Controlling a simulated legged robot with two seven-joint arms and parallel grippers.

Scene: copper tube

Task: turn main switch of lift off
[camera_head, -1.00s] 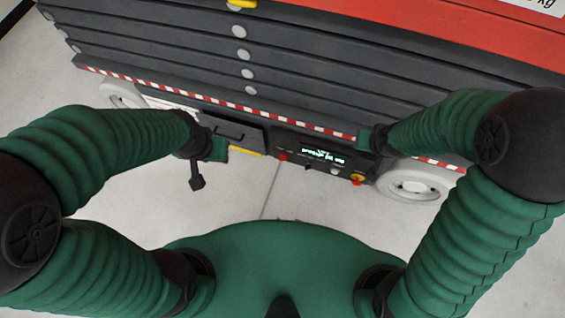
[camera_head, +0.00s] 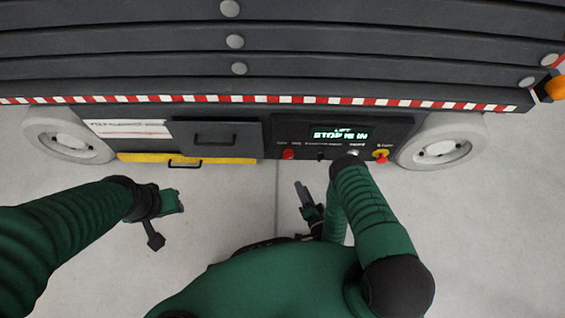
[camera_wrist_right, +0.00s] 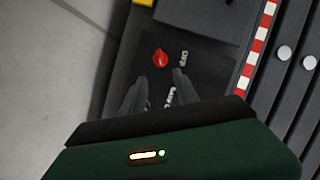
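The lift's dark control panel (camera_head: 372,129) has a lit display (camera_head: 340,132) that seems to read "STOP IS IN". A red switch (camera_head: 288,154) is at the panel's left end; it also shows in the right wrist view (camera_wrist_right: 159,57). A red button on yellow (camera_head: 381,156) is at the right end. My right gripper (camera_head: 300,186) is below the panel near the red switch. In the right wrist view its two fingers (camera_wrist_right: 160,75) are apart and empty, with the switch just beyond the tips. My left gripper (camera_head: 154,236) is over the floor, apart from the lift; its finger gap is unclear.
A drawer-like box (camera_head: 216,136) with a handle and a yellow strip (camera_head: 140,157) are left of the panel. Wheels (camera_head: 67,143) (camera_head: 441,148) stand at both sides. A striped edge (camera_head: 440,104) runs above. The grey floor (camera_head: 240,200) in front is clear.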

